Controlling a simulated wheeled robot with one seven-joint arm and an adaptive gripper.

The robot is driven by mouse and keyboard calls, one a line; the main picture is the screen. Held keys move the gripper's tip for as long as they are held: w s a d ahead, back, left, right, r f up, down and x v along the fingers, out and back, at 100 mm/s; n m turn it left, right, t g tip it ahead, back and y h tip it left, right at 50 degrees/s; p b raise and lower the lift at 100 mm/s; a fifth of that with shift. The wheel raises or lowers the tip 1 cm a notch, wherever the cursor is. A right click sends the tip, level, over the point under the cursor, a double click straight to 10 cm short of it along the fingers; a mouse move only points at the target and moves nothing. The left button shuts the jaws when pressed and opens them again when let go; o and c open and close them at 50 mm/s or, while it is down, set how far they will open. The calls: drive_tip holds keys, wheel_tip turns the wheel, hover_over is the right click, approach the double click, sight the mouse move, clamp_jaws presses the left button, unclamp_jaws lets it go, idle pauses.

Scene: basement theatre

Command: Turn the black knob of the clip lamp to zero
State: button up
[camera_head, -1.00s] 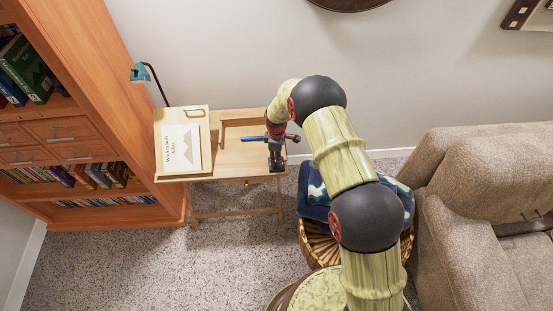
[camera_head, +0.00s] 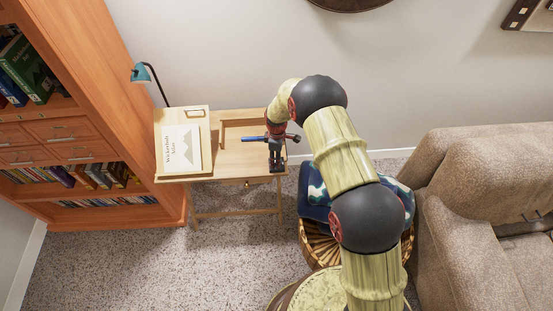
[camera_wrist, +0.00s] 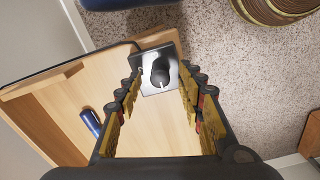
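The black knob (camera_wrist: 160,73) sits on a shiny metal plate (camera_wrist: 150,86) at the edge of the wooden table in the wrist view. My gripper (camera_wrist: 161,80) is open, with its fingers on either side of the knob and visible gaps to it. In the head view my gripper (camera_head: 276,158) points down at the right end of the table and hides the knob.
The wooden table (camera_head: 236,160) carries a slanted stand with a white sheet (camera_head: 181,149). A blue cylinder (camera_wrist: 91,122) lies on the tabletop. A bookcase (camera_head: 95,85) stands left, a basket with blue cloth (camera_head: 314,190) right, and a sofa (camera_head: 480,190) farther right.

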wheel_tip(320, 180, up, 12)
drive_tip(key=shift+f, duration=0.15)
idle(0.5)
drive_tip(key=s+d+m+g, duration=0.1)
drive_tip(key=s+d+m, duration=0.1)
drive_tip(key=s+m, duration=0.4)
drive_tip(key=s+d+r+m+t, duration=0.2)
drive_tip(key=s+d+r+m, duration=0.1)
drive_tip(key=s+r, duration=0.7)
drive_tip(key=s+d+r+m+t, duration=0.2)
drive_tip(key=s+d+r+m, duration=0.1)
drive_tip(key=s+r, duration=0.8)
drive_tip(key=s+d+r+m+t, duration=0.2)
drive_tip(key=s+d+r, duration=0.3)
drive_tip(key=s+r, duration=0.5)
wheel_tip(320, 180, up, 4)
drive_tip(key=shift+s+d+r+m+t, duration=0.2)
drive_tip(key=shift+s+m+t, duration=0.15)
drive_tip(key=shift+m, duration=0.25)
